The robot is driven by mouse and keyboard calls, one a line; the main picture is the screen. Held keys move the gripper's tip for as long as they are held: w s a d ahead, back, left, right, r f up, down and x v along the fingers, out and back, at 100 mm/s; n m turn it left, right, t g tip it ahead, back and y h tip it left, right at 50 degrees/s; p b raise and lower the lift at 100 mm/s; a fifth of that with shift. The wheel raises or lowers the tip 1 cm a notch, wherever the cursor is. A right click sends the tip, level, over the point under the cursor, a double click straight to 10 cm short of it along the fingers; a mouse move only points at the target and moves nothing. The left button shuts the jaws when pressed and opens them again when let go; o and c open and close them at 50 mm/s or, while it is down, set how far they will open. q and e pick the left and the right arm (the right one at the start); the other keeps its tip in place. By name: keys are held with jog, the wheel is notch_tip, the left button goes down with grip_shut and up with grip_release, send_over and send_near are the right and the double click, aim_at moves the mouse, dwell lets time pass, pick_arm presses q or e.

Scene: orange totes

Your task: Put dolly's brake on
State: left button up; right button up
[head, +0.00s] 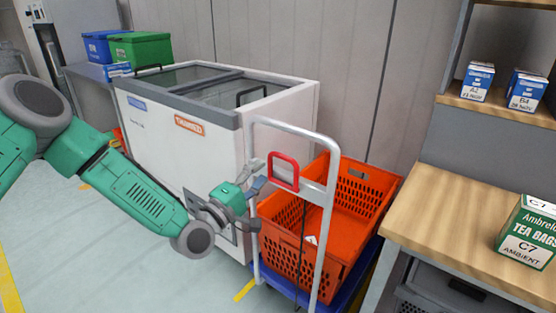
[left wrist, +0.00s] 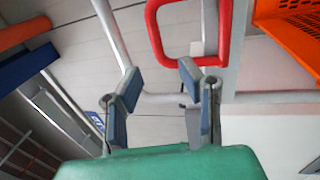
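The dolly has a blue base (head: 346,290) and a tall white tubular handle (head: 326,220), with an orange tote (head: 345,205) on it. A red brake loop (head: 284,172) stands up near the top of the handle. It also shows in the left wrist view (left wrist: 153,32), beyond the fingers and slightly right of their gap. My left gripper (head: 257,187) is just left of the handle, near the red loop. Its two fingers are apart and empty in the left wrist view (left wrist: 160,82). My right gripper is not in view.
A white chest freezer (head: 185,140) stands behind and left of the dolly. A wooden table (head: 440,235) with a tea bags box (head: 530,232) is close on the right. Green (head: 141,48) and blue (head: 97,46) bins stand at the back left. The floor at front left is clear.

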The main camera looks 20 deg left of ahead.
aim_at(280, 157)
pick_arm(q)
jog(key=x, duration=0.5)
jog(key=b+x, duration=0.1)
jog(key=x, duration=0.1)
jog(key=shift+w+d, duration=0.2)
jog(key=shift+d, duration=0.25)
jog(key=shift+w+a, duration=0.1)
jog(key=shift+a, duration=0.35)
jog(key=shift+d+r, duration=0.1)
jog(key=shift+d, duration=0.35)
jog(key=shift+c, duration=1.1)
jog(key=shift+d+r, duration=0.1)
jog(key=shift+d, duration=0.25)
grip_shut()
jog(key=shift+d, duration=0.2)
jog(key=shift+a, duration=0.1)
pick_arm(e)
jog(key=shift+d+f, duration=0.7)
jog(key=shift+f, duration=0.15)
